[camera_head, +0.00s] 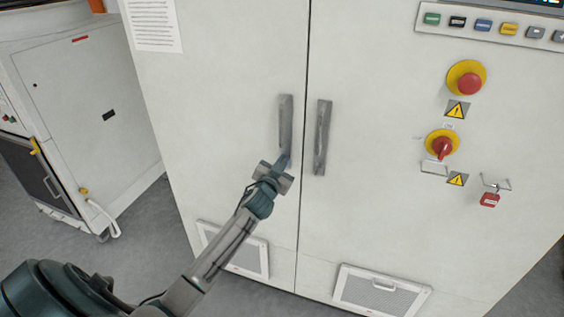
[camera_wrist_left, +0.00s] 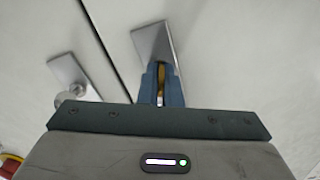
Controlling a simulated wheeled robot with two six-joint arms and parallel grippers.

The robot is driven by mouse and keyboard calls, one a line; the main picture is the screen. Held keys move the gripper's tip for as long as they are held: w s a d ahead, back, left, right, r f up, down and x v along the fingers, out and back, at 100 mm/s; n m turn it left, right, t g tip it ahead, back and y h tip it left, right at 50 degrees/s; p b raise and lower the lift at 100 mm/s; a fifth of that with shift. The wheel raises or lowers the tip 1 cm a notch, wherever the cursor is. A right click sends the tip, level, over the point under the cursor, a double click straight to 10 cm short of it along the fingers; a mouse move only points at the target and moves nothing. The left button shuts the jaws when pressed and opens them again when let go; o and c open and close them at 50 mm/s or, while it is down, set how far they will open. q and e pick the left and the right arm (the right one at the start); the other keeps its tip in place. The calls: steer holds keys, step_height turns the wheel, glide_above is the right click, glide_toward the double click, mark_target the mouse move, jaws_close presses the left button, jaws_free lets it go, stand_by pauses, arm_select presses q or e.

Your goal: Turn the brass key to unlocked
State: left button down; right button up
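My left gripper (camera_head: 284,163) is at the lower end of the left door handle (camera_head: 285,118), on the grey cabinet. In the left wrist view, its two blue fingers (camera_wrist_left: 162,84) are close together, with a narrow brass-coloured piece (camera_wrist_left: 161,74) between them. This looks like the brass key, gripped by the fingers, at the end of the grey handle (camera_wrist_left: 153,42). The fingers hide most of it, so I cannot tell how far it is turned. In the head view the key is hidden by the gripper. My right gripper is not in view.
The right door handle (camera_head: 322,138) stands close beside the left one across the door seam. Farther right are a red emergency button (camera_head: 469,83), a red rotary switch (camera_head: 442,147) and a hanging red padlock (camera_head: 489,200). Vent grilles (camera_head: 380,291) sit low on the doors.

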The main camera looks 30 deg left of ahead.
arm_select(q)
steer(key=m+p, duration=0.1)
steer(key=m, duration=0.2)
steer(key=shift+r+m, duration=0.15)
steer(key=shift+m, duration=0.25)
steer(key=m+p, duration=0.1)
steer(key=m, duration=0.2)
steer(key=shift+d+m, duration=0.1)
steer(key=shift+m, duration=0.2)
steer(key=m+p, duration=0.1)
steer(key=m, duration=0.2)
steer(key=shift+p, duration=0.3)
steer(key=shift+f+m+p, duration=0.2)
steer(key=shift+m+p, duration=0.25)
steer(key=shift+m, duration=1.15)
steer(key=c, duration=1.6)
jaws_free()
